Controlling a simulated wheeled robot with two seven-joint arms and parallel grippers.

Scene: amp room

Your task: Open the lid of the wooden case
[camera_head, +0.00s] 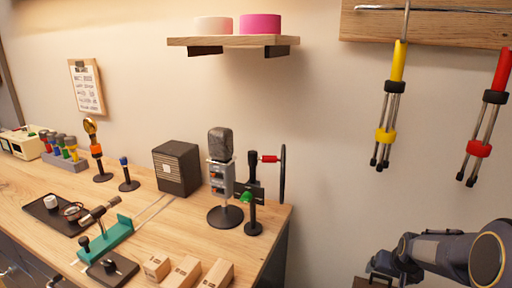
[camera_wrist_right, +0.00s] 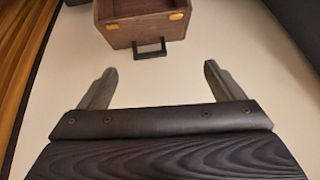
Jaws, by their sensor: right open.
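The wooden case (camera_wrist_right: 140,22) shows at the top of the right wrist view, cut off by the frame edge. It is dark brown with two gold latches and a black handle (camera_wrist_right: 150,48) on its near face. Whether its lid is shut is not clear. In the head view only a bit of the case (camera_head: 368,284) shows at the bottom edge. My right gripper (camera_wrist_right: 159,70) is open and empty, its two fingers spread and pointing toward the handle, short of it. In the head view my right gripper (camera_head: 384,268) is just above the case. My left gripper is out of view.
Yellow (camera_head: 390,100) and red (camera_head: 489,110) tools hang on the wall above my right arm. The pale surface around the case is clear.

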